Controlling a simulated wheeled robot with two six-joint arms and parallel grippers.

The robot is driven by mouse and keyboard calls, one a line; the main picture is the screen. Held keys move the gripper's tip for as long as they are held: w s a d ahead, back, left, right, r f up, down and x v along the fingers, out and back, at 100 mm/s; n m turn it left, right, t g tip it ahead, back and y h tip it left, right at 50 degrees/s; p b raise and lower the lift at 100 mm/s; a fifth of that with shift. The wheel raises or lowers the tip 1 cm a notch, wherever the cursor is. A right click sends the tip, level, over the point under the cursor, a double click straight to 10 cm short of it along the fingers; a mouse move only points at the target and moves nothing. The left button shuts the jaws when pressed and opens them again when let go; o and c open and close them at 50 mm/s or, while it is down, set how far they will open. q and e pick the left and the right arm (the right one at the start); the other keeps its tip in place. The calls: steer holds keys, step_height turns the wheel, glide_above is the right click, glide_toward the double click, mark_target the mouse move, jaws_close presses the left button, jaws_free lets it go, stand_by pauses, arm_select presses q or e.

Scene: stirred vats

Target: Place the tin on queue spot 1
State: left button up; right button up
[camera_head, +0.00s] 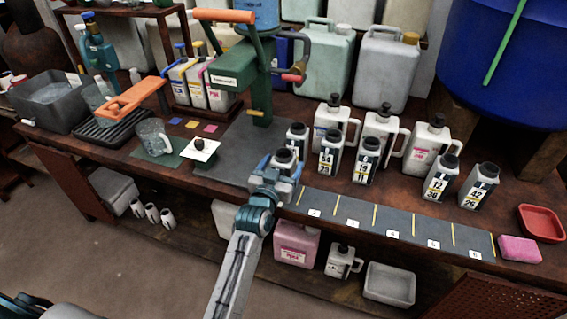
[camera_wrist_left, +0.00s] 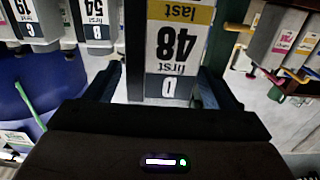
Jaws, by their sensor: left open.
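Cards 2 to 6 show along the strip. The strip's left end, where spot 1 would be, is hidden by my gripper. My right gripper is not in view.
Several similar numbered tins (camera_head: 367,160) stand behind the strip, with white jugs behind them. A green hand press (camera_head: 254,75) rises at the back left. A pink sponge (camera_head: 519,249) and a red tray (camera_head: 541,223) lie at the right. The strip's visible spots are empty.

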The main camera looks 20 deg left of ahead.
arm_select(q)
steer(key=s+b, duration=0.1)
steer(key=s, duration=1)
steer(key=s+a+f+g, duration=0.1)
steer(key=s+f+g, duration=0.2)
steer(key=f, duration=0.6)
steer(key=s+a+f+g, duration=0.1)
steer(key=s+f+g, duration=0.2)
steer(key=f, duration=0.7)
steer(key=s+a+f+g, duration=0.1)
steer(key=s+f+g, duration=0.15)
steer(key=f, duration=0.65)
steer(key=s+a+f+g, duration=0.3)
steer(key=s+f+g, duration=0.1)
steer(key=s+f, duration=0.5)
steer(key=s+a+f+g+y, duration=0.1)
steer(key=s+a+f+g, duration=0.3)
steer(key=s+f, duration=0.5)
steer(key=s, duration=0.4)
steer(key=shift+a+f, duration=0.15)
steer(key=shift+f, duration=0.1)
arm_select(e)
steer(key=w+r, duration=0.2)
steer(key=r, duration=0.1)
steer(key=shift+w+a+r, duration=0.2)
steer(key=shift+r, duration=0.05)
